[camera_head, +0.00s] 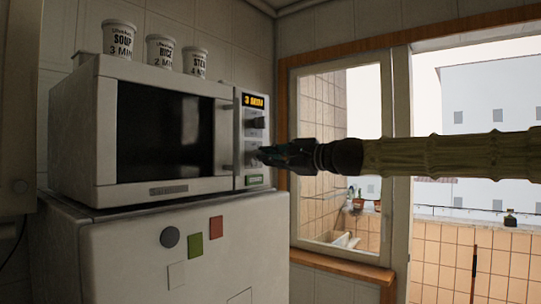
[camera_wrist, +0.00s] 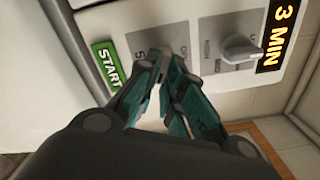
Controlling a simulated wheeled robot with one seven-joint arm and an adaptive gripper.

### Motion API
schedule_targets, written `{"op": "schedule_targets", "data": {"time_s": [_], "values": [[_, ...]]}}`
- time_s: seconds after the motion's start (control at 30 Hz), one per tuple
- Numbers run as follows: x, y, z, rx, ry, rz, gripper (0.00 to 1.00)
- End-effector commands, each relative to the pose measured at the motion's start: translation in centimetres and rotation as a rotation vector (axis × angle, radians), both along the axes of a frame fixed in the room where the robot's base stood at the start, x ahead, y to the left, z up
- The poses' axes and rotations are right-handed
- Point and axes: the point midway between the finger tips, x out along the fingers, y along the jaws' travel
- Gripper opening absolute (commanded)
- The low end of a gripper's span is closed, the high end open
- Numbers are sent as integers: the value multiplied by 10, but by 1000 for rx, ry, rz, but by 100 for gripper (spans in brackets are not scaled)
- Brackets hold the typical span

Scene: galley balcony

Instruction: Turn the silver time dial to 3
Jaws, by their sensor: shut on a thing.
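The white microwave (camera_head: 95,130) has a control panel on its right side. Its orange display (camera_head: 253,101) reads 3 MIN, also legible in the wrist view (camera_wrist: 277,38). The silver time dial (camera_head: 250,158) is the lower dial, just above the green START button (camera_wrist: 108,66). My gripper (camera_head: 264,155) reaches in from the right and is shut on this dial. In the wrist view my fingertips (camera_wrist: 164,75) cover most of it, so its pointer angle is hidden. The upper dial (camera_wrist: 240,48), with power markings, stands free beside my fingers.
Labelled cups, including SOUP 3 MIN (camera_head: 120,38), stand on the microwave. The microwave rests on a white cabinet (camera_head: 130,245) with magnets. A wood-framed window (camera_head: 386,150) stands to the right, behind my arm.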

Motion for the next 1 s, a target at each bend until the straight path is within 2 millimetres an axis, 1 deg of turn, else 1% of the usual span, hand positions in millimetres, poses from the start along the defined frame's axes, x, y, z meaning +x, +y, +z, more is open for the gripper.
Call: {"op": "schedule_targets", "data": {"time_s": [0.2,0.6,0.63,0.7,0.73,1.0], "values": [[0,0,-1,19,29,0,0],[0,0,-1,22,32,0,0],[0,0,-1,22,32,0,15],[0,0,-1,22,32,0,28],[0,0,-1,22,32,0,31],[0,0,-1,22,31,0,31]]}}
